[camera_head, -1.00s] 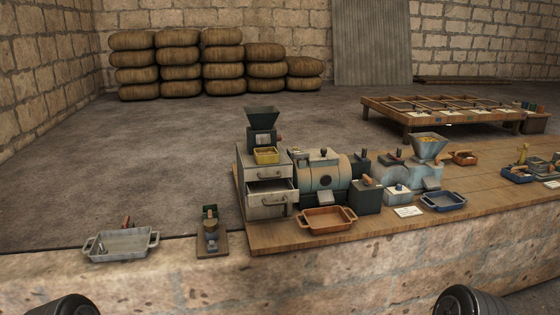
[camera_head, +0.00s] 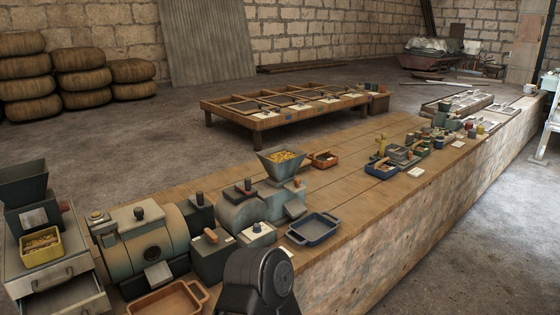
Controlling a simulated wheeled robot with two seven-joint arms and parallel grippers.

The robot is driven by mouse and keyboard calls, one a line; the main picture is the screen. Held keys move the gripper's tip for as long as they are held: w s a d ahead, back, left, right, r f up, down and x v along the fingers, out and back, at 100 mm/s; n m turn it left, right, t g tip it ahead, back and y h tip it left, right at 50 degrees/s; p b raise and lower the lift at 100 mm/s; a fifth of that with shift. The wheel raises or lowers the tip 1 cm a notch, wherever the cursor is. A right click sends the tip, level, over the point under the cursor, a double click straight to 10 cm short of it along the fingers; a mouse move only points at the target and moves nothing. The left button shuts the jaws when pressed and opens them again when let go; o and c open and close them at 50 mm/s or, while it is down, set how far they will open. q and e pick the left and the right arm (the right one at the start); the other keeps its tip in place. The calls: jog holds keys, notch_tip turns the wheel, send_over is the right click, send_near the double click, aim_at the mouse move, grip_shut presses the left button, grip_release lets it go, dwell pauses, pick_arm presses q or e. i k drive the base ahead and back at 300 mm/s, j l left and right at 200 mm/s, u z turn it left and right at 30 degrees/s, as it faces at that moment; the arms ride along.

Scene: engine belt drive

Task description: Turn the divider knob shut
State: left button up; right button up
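I cannot tell for sure which part is the divider knob. Small knobs show on the machines at the left of the bench: a dark knob (camera_head: 140,213) on top of the grey-green drum machine (camera_head: 150,246), a dark upright knob (camera_head: 248,185) beside the hopper machine (camera_head: 243,214), an orange-brown handle (camera_head: 211,236) on a dark box (camera_head: 210,257), and a small knob (camera_head: 256,227) on a pale box. Neither gripper is in view. A black rounded part of my arm covers the bottom centre, in front of the bench edge.
A hopper (camera_head: 283,162) holds yellow grains. A blue tray (camera_head: 314,229) and an orange tray (camera_head: 168,299) sit near the front edge. A drawer (camera_head: 66,297) at the left stands open. Bare wooden bench top (camera_head: 345,183) lies right of the machines, with small parts beyond.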

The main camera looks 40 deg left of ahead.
aim_at(64, 205)
jog(key=i+l+z, duration=0.15)
jog(key=i+z, duration=0.8)
jog(key=u, duration=3.95)
jog(key=i+j+z, duration=0.1)
jog(key=j+z, duration=0.25)
jog(key=i+j+z, duration=0.1)
jog(key=j+z, duration=0.25)
